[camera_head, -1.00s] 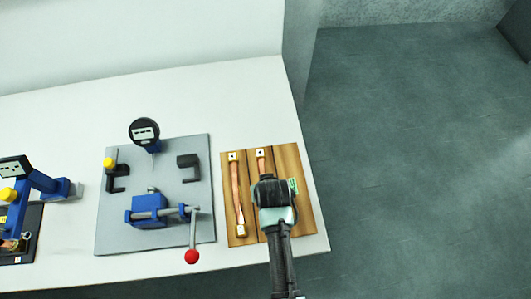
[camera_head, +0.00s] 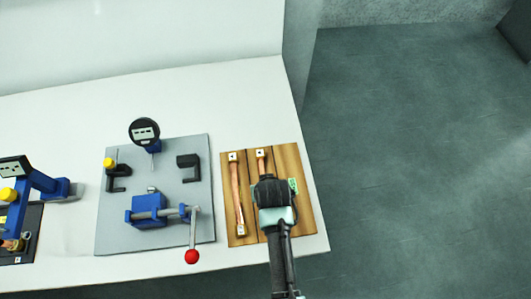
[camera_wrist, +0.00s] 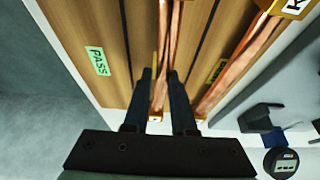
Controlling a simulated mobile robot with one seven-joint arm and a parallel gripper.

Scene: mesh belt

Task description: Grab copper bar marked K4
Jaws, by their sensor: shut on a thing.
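Two copper bars lie on a wooden board. The right copper bar (camera_head: 261,164) is partly hidden in the head view by my gripper (camera_head: 271,190). In the wrist view my gripper (camera_wrist: 161,76) has its two dark fingers closed on either side of this bar (camera_wrist: 166,42), over the board. I cannot read a mark on the held bar. The left copper bar (camera_head: 236,196) lies beside it, free of the gripper. In the wrist view, this left bar (camera_wrist: 238,68) has a gold end with a white label beginning with K; the rest is cut off.
The wooden board (camera_head: 226,228) has a green PASS label (camera_wrist: 97,60) on its right part in the head view. To the left, a grey plate (camera_head: 172,172) carries a blue clamp (camera_head: 149,207) with a red-knobbed lever and a dial gauge (camera_head: 144,132). The white table ends close right of the board.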

